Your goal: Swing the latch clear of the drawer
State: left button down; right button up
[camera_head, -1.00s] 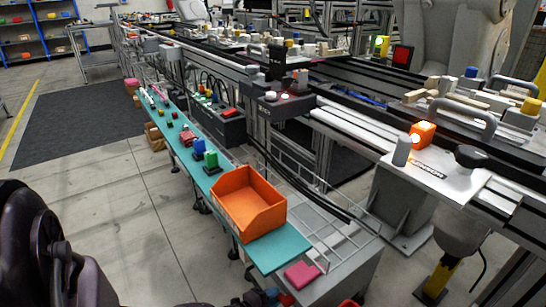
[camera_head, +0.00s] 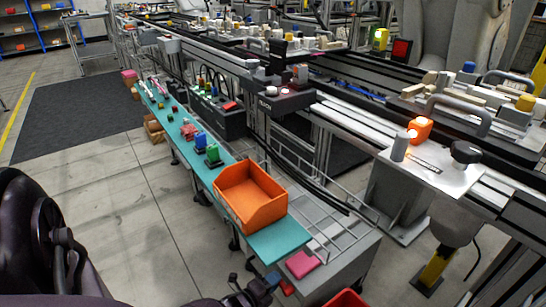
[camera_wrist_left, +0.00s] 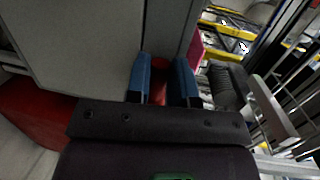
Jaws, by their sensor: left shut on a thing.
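My left gripper (camera_head: 279,283) is at the bottom of the head view, beside the front of a grey cabinet (camera_head: 335,262). In the left wrist view its two blue fingers (camera_wrist_left: 168,82) are shut on a red rounded piece (camera_wrist_left: 160,67), which looks like the latch. The red piece also shows at the fingertips in the head view (camera_head: 288,288). A grey flat panel lies just beyond the fingers in the wrist view. I cannot tell which part is the drawer, or whether the latch overlaps it. My right gripper is not in view.
A pink block (camera_head: 301,264) lies on the cabinet near the gripper. A red bin (camera_head: 346,299) stands at the bottom edge. An orange bin (camera_head: 232,204) sits on a teal shelf (camera_head: 282,240) above. Open floor lies to the left.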

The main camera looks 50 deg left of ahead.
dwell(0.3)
pick_arm(q)
jog(key=c, duration=1)
grip_release()
jog(key=shift+s, duration=0.1)
jog(key=s+r+p, duration=0.1)
jog(key=s+p, duration=0.1)
jog(key=s, duration=0.8)
jog(key=shift+s+d+r+p, duration=0.25)
jog(key=shift+d+r+p, duration=0.1)
jog(key=shift+d, duration=0.05)
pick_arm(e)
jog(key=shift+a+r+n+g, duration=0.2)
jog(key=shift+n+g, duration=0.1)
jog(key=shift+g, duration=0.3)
